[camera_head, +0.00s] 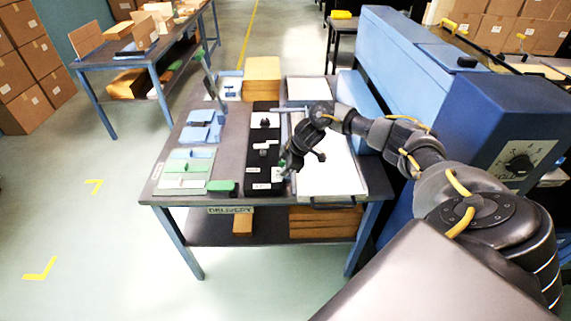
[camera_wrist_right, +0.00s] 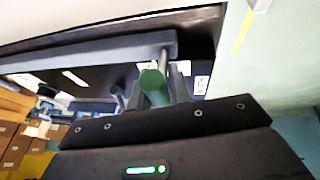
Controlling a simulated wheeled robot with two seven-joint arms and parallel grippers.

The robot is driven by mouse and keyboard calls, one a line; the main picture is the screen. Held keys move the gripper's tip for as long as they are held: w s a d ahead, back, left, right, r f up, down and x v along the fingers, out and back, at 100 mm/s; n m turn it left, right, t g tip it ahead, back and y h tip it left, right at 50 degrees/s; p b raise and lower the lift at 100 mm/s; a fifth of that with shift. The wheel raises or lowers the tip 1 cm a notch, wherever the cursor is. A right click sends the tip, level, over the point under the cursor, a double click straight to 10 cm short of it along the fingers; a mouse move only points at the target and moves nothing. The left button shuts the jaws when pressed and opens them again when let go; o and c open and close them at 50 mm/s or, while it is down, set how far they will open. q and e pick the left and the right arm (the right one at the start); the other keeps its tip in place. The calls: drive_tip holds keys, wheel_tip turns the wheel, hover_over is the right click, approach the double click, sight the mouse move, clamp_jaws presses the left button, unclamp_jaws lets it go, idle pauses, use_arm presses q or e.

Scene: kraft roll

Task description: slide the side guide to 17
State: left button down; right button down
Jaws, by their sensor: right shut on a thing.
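My right gripper (camera_head: 287,166) is low over the near end of a black panel (camera_head: 258,176), beside the white board on the table. In the right wrist view its fingers (camera_wrist_right: 158,84) are shut on a green round handle (camera_wrist_right: 152,80). A long grey bar (camera_wrist_right: 95,53) runs beside the handle; it seems to be the side guide, but the join between them is unclear. In the head view the gripper mostly hides the handle. The scale numbers are too small to read, so the guide's setting cannot be told. My left gripper is out of view.
The white board (camera_head: 335,172) lies right of the black panel. Green and blue pieces (camera_head: 203,125) lie on the left of the table, with a brown stack (camera_head: 262,72) behind. A large blue machine (camera_head: 420,62) stands close on the right. The floor at left is clear.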

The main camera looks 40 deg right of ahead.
drive_tip(key=shift+s+a+r+p, duration=0.15)
drive_tip(key=shift+s+a+p, duration=0.1)
drive_tip(key=shift+s+p, duration=0.1)
drive_tip(key=c, duration=1.3)
unclamp_jaws()
drive_tip(key=shift+f, duration=0.2)
drive_tip(key=shift+r, duration=0.15)
drive_tip(key=b+v, duration=0.1)
drive_tip(key=v, duration=0.9)
drive_tip(key=shift+s+d+r, duration=0.15)
drive_tip(key=shift+s+r, duration=0.05)
drive_tip(key=shift+r, duration=0.05)
drive_tip(key=shift+f, duration=0.1)
